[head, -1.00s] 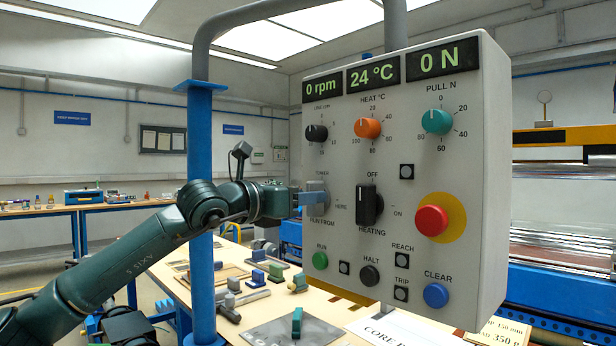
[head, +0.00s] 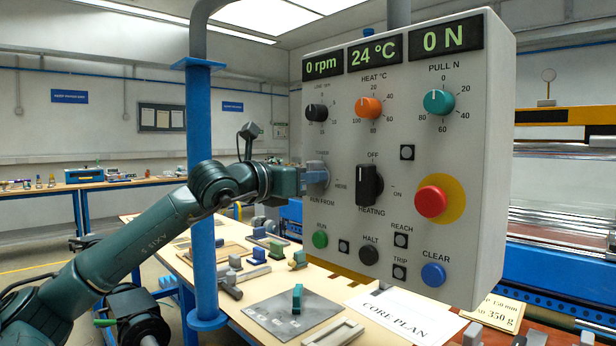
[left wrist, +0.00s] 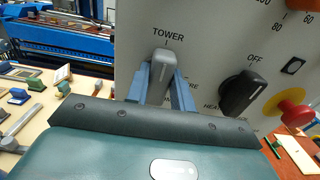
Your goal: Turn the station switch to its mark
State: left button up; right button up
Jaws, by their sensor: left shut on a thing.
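The station switch (head: 318,178) is a grey lever knob on the control panel, above the words RUN FROM, with marks TOWER and HERE. In the left wrist view the grey knob (left wrist: 162,72) stands upright, its top toward TOWER. My left gripper (head: 306,177) comes from the left and is shut on the knob. The wrist view shows its two blue fingers (left wrist: 162,88), one on each side of it. The fingers partly hide the knob and the HERE mark in the wrist view. My right gripper is in neither view.
The black HEATING knob (head: 369,185) is right of the switch, and the red stop button (head: 432,201) is further right. A blue post (head: 200,130) stands beside my left arm. Below is a workbench (head: 255,285) with blocks and a CORE PLAN sheet (head: 405,315).

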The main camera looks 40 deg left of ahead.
pick_arm(q)
jog(key=shift+m, duration=0.4)
jog(key=shift+c, duration=0.3)
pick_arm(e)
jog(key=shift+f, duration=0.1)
pick_arm(q)
jog(key=m, duration=1.1)
jog(key=m+b, duration=0.1)
jog(key=m, duration=0.5)
jog(key=shift+d+f, duration=0.3)
jog(key=shift+d, duration=0.05)
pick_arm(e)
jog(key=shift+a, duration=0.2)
pick_arm(q)
jog(key=o, duration=1)
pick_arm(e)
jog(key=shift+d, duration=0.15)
pick_arm(q)
jog(key=shift+f, duration=0.1)
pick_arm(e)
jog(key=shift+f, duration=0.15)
